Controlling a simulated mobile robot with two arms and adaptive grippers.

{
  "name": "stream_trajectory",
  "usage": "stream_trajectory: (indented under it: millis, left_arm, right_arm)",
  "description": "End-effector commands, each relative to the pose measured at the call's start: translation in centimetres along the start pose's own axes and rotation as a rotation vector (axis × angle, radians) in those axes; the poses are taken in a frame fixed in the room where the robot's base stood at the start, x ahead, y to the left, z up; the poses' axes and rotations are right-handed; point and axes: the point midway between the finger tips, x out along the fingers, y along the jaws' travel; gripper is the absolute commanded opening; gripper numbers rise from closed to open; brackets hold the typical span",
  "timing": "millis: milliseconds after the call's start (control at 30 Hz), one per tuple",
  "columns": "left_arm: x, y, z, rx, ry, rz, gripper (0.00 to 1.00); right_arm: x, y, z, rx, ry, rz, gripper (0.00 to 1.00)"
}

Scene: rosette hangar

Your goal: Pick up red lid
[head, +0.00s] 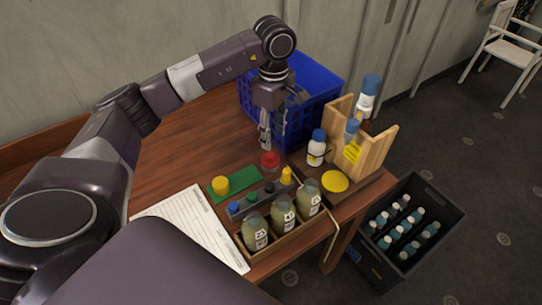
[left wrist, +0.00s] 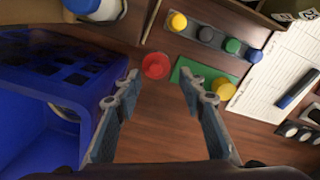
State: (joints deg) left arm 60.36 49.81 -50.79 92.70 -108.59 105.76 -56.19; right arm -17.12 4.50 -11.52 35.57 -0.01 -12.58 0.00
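The red lid (head: 270,160) lies on the wooden table, just in front of the blue crate. In the left wrist view the red lid (left wrist: 155,66) shows beyond and between the fingertips, closer to the left finger. My left gripper (head: 265,140) points down above the table, close to the red lid in the head view. In the left wrist view my left gripper (left wrist: 160,75) is open, with nothing between its fingers. My right gripper is not in view.
The blue crate (head: 322,82) stands close behind the left gripper. A green mat (head: 240,176) with a yellow lid (head: 220,184) lies beside the red lid. A rack of coloured caps (head: 240,208), a white bottle (head: 316,150) and a wooden holder (head: 378,150) stand nearby.

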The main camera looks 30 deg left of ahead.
Motion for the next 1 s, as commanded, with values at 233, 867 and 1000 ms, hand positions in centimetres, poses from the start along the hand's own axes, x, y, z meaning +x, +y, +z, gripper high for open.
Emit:
stream_trajectory:
  millis: [233, 867, 1000]
  left_arm:
    - [2.3, 0.0, 0.0, 0.000, 0.000, -0.002, 0.37]
    - [9.2, -0.1, -0.9, 0.000, 0.000, 0.000, 0.37]
    - [9.3, -0.1, -0.9, 0.000, 0.000, 0.001, 0.37]
  right_arm:
    - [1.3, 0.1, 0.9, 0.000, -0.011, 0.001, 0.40]
    - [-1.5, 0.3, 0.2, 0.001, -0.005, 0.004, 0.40]
    - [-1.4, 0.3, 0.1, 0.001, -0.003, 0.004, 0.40]
